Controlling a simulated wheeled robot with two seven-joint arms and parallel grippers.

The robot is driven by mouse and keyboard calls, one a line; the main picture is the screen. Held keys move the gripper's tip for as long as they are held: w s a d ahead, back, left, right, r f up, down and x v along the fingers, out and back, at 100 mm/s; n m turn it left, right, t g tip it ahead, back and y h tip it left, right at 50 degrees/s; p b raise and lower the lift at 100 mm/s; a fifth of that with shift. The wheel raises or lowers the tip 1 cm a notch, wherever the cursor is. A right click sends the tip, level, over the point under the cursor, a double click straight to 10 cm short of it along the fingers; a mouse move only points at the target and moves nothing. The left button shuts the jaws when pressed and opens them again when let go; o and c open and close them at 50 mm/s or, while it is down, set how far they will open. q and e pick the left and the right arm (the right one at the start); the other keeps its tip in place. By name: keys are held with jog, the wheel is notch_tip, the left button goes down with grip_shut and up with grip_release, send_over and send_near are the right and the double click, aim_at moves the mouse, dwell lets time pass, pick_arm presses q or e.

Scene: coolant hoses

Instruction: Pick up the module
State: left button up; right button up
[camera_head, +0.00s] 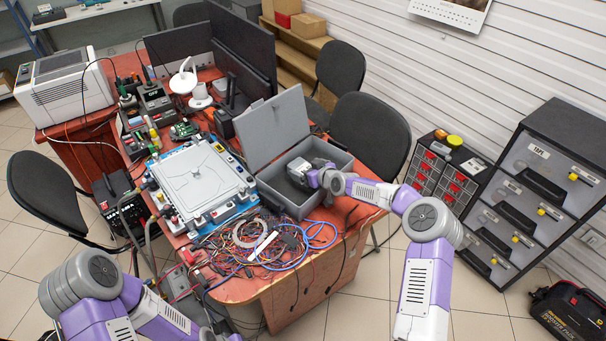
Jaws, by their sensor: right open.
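A grey box (338,156) with its lid (270,128) raised stands on the right part of the red table. My right gripper (299,177) is open and reaches into this box from the right. Its dark fingers are small here, and I cannot tell whether they touch anything. A light grey plate unit (203,178) on a blue base lies left of the box. My left arm shows at the bottom left, but its gripper is not in view.
Tangled wires (262,246) cover the front of the red table (300,290). Black monitors (245,50) stand at the back. Black chairs (372,130) are behind the table and at the left.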

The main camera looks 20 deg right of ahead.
jog(key=shift+w+a+f, duration=0.15)
jog(key=shift+w+a, duration=0.05)
jog(key=shift+w, duration=0.2)
jog(key=c, duration=1.3)
jog(key=shift+c, duration=0.7)
